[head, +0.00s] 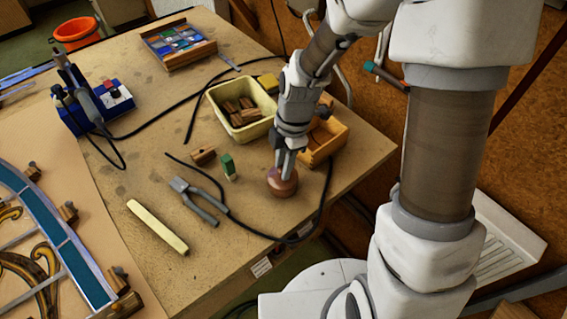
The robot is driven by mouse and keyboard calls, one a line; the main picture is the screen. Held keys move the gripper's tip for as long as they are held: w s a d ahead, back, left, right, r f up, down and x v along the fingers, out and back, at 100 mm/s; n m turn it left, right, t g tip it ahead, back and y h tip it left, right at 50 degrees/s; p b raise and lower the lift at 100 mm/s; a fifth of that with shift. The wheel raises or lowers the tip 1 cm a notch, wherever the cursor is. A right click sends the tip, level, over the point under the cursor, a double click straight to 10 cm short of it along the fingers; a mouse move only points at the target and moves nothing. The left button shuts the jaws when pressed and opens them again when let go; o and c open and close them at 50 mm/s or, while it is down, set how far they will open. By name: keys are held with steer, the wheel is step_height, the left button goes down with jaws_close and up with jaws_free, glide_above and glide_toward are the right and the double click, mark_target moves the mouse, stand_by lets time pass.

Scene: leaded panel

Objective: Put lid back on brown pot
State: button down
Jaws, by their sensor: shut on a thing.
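A small round brown pot (282,188) stands on the wooden table near its right front edge. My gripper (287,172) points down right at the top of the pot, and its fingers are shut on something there. What it holds appears to be the pot's lid (279,174), reddish brown and at the pot's mouth. The fingers and the small size hide whether the lid is seated or slightly above the rim.
A black cable (262,235) loops around the pot's front.

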steer(key=shift+c, duration=0.2)
jaws_free()
stand_by(0.5)
steer(key=shift+r, duration=0.1)
steer(key=shift+r+p, duration=2.75)
steer(key=shift+r, duration=0.65)
jaws_close()
steer(key=shift+f, duration=0.25)
